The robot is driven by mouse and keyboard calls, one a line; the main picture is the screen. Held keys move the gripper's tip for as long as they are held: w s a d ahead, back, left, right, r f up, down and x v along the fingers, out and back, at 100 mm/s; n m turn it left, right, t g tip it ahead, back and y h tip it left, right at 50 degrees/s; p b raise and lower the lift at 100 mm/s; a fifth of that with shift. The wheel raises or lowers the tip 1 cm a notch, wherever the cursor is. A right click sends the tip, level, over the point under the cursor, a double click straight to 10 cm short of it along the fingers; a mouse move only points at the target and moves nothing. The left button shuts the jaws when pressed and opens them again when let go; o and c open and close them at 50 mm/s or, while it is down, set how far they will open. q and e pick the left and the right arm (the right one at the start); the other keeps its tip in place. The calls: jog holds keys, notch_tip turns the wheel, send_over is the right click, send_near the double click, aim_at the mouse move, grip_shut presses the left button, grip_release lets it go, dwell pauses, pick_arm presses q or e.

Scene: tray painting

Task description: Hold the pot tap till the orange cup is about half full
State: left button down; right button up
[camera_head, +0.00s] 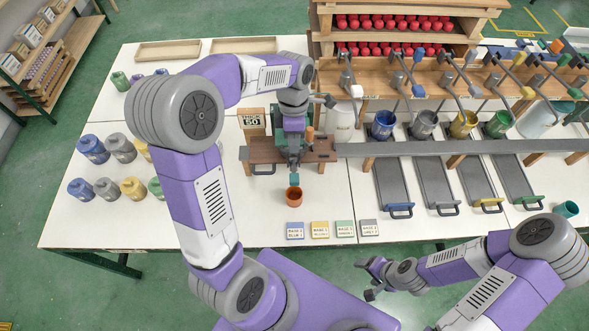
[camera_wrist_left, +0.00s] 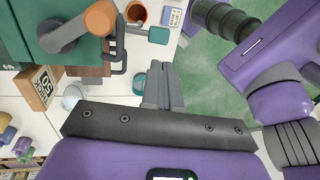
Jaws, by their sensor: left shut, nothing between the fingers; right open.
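The orange cup (camera_head: 294,194) stands upright on the table in front of the green pot (camera_head: 293,124); it also shows at the top of the left wrist view (camera_wrist_left: 136,12). How full it is cannot be told. A teal paddle (camera_wrist_left: 158,35) sticks out from the pot on a rod, beside the cup in the picture. An orange-brown knob (camera_wrist_left: 100,18) is near it. My left gripper (camera_head: 329,101) is shut and empty; its fingers (camera_wrist_left: 160,85) are apart from the paddle in the left wrist view. My right gripper (camera_head: 371,279) is open and empty near the table's front edge.
Label cards (camera_head: 320,229) lie in front of the cup. A sign (camera_head: 252,121) stands left of the pot. Jars (camera_head: 120,147) stand at the left. Paint tins (camera_head: 382,124) stand under levers at the right, with a teal cup (camera_head: 565,210) lower down.

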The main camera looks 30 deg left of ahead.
aim_at(295, 180)
pick_arm(q)
jog(key=x, duration=1.1)
jog(key=shift+f, duration=0.1)
jog(key=shift+b, duration=0.35)
jog(key=f+b, duration=0.1)
jog(key=s+f+b, duration=0.1)
jog(key=b, duration=0.1)
jog(key=d+f+t+b, duration=0.1)
jog(key=b, duration=0.1)
jog(key=shift+s+y, duration=0.15)
jog(key=shift+y, duration=0.15)
jog(key=shift+s+f+b, duration=0.1)
jog(key=shift+f+b, duration=0.4)
jog(key=shift+f, duration=0.05)
jog(key=shift+s+d+f, duration=0.1)
jog(key=shift+s, duration=0.15)
jog(key=shift+f, duration=0.1)
dwell(0.8)
